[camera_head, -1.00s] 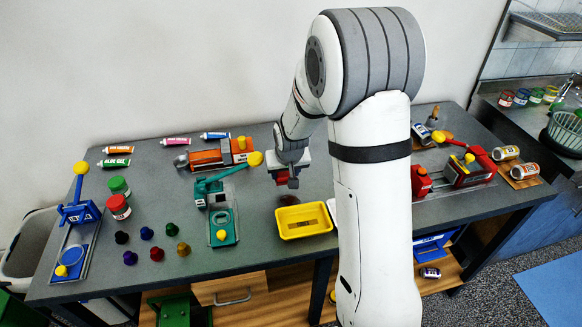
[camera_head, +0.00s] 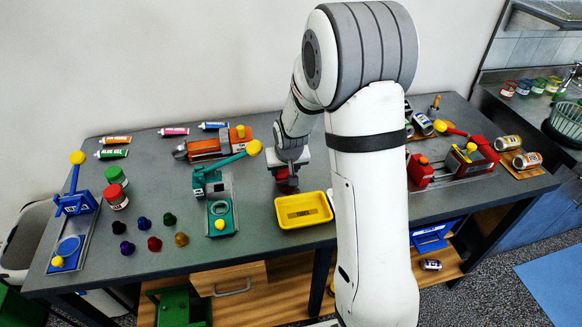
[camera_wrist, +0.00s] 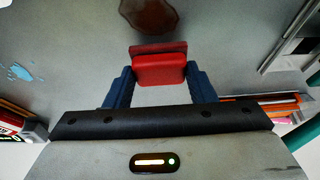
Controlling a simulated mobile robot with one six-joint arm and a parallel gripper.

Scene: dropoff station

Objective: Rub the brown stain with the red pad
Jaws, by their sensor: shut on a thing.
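My gripper (camera_wrist: 160,88) is shut on the red pad (camera_wrist: 160,68), which sits between the two dark blue fingers in the wrist view. In the head view the pad (camera_head: 288,184) is low over the grey table, just behind the yellow tray; whether it touches the table cannot be told. The brown stain (camera_wrist: 152,16) is a dark, glossy patch on the table in the wrist view, just beyond the pad's far edge and apart from it in the picture. In the head view I cannot make out the stain.
The yellow tray (camera_head: 283,219) stands just in front of my gripper. A teal machine (camera_head: 219,212) and an orange machine (camera_head: 205,152) stand to the left. A light blue splash (camera_wrist: 21,72) marks the table in the wrist view. Red machines (camera_head: 470,163) stand to the right.

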